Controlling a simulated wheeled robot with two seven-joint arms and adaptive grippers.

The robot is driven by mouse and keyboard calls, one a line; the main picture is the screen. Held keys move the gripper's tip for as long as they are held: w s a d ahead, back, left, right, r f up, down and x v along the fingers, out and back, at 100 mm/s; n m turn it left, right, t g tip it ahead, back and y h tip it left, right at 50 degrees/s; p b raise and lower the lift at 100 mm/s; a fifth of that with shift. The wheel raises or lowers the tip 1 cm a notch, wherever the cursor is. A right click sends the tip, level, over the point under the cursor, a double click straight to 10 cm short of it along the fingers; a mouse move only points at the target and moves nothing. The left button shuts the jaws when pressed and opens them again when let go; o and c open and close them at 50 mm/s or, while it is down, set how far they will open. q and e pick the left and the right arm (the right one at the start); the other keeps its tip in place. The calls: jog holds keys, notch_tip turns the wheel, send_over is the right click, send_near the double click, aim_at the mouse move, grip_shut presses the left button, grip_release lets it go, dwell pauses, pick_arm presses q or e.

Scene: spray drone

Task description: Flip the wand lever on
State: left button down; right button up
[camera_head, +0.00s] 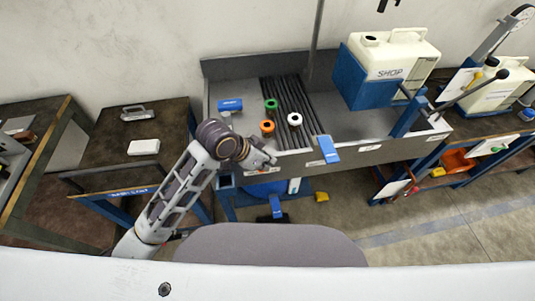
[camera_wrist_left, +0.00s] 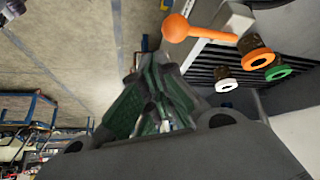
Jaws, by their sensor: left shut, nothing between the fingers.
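An orange lever with a ball end (camera_wrist_left: 178,28) shows at the top of the left wrist view, beside a grey block at the sink's edge. It looks like the wand lever, but I cannot be sure. I cannot make it out in the head view, where my gripper may cover it. My left gripper (camera_head: 270,160) is at the sink's front rim, shut and empty. In the left wrist view its closed fingers (camera_wrist_left: 158,62) are below and left of the orange ball, with a gap in the picture. My right gripper is out of view.
The grey sink (camera_head: 222,68) holds a dark slatted rack with orange (camera_head: 267,127), white (camera_head: 294,119) and green rings (camera_head: 271,104). A blue handle (camera_head: 328,149) stands at its front edge. A cream SHOP canister (camera_head: 395,55) is at the right. A side table (camera_head: 115,125) is left.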

pick_arm(q)
jog(key=w+r+m+g+y, duration=0.1)
jog(key=w+r+m+g, duration=0.1)
jog(key=w+r+m, duration=0.3)
jog(key=shift+w+d+r+m+g+y, duration=0.15)
jog(key=shift+d+r+m+g+y, duration=0.2)
jog(key=shift+r, duration=0.5)
dwell(1.1)
dwell(0.5)
notch_tip(320, 180, down, 10)
jog(key=p, duration=0.1)
jog(key=shift+a+p, duration=0.2)
jog(key=shift+p, duration=0.1)
dwell(0.8)
jog(key=shift+f, duration=0.1)
dwell(0.5)
